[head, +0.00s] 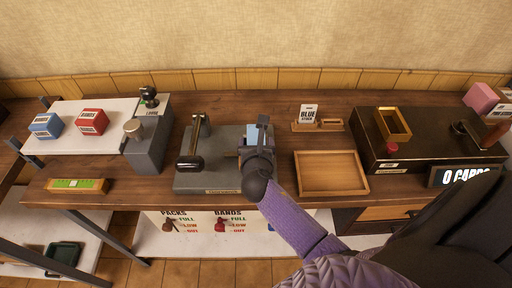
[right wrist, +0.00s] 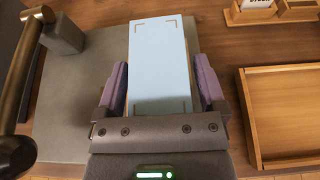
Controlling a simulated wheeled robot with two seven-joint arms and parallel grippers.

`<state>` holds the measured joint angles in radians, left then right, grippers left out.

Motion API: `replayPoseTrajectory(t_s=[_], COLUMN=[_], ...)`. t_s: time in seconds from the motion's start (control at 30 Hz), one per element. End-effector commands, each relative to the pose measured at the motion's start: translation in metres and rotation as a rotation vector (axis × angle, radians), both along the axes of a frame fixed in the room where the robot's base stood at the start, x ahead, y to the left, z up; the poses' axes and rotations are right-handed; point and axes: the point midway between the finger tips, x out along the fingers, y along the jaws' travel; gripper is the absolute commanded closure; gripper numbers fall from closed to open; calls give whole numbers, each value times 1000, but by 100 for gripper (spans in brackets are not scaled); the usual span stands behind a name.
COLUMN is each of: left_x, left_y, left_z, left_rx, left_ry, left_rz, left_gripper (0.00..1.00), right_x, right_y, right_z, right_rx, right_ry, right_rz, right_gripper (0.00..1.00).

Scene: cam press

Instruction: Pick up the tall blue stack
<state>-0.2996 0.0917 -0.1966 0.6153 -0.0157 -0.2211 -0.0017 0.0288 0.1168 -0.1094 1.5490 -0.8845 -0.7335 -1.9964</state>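The tall blue stack (right wrist: 160,70) shows in the right wrist view as a long pale-blue block with small corner marks on its top face. In the head view its pale-blue part (head: 252,132) shows at the right side of the grey press (head: 215,180), partly hidden by my right gripper. My right gripper (right wrist: 161,82) has one purple finger on each side of the stack. The fingers lie very close to its sides; whether they touch cannot be made out. In the head view the right gripper (head: 263,130) is over the press's right part. My left gripper is not in view.
The press's dark lever (head: 190,160) stands left of the gripper. An empty wooden tray (head: 331,174) lies to the right, with a small "BLUE" card holder (head: 308,116) behind it. A dark machine (head: 375,150) stands farther right. Red and blue boxes sit on a white board (head: 110,112) at left.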

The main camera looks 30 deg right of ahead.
Motion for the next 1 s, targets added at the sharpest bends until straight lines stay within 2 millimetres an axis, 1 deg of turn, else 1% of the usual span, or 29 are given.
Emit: replayPoseTrajectory(t_s=[0.03, 0.07, 0.1, 0.17, 0.2, 0.27, 0.3, 0.4, 0.67, 0.77, 0.8, 0.9, 1.0], left_x=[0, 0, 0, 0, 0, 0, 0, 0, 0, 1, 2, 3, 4], left_y=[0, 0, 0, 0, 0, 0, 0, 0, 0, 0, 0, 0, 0], left_z=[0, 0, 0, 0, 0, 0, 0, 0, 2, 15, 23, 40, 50], left_rx=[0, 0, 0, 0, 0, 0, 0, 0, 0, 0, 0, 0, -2], left_ry=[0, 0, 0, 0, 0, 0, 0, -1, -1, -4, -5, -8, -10], left_rz=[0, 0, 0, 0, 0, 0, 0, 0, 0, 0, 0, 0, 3], left_gripper=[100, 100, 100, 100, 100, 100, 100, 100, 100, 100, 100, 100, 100], right_x=[0, 0, 0, 0, 0, 0, 0, 0, 0, 0, 0, 0, 0], right_y=[0, 0, 0, 0, 0, 0, 0, 0, 0, 0, 0, 0, 0], right_z=[0, 0, 0, 0, 0, 0, 0, 0, 3, 23, 36, 65, 87], right_rx=[0, 0, 0, 0, 0, 0, 0, 1, 1, 0, 0, 0, -1], right_ry=[0, 0, 0, 0, 0, 0, 0, 0, -2, -5, -6, -6, -5], right_rz=[0, 0, 0, 0, 0, 0, 0, 0, 1, 0, 1, 1, 1], right_gripper=[23, 30, 38, 51, 59, 72, 80, 100, 100, 100, 100, 100, 100])
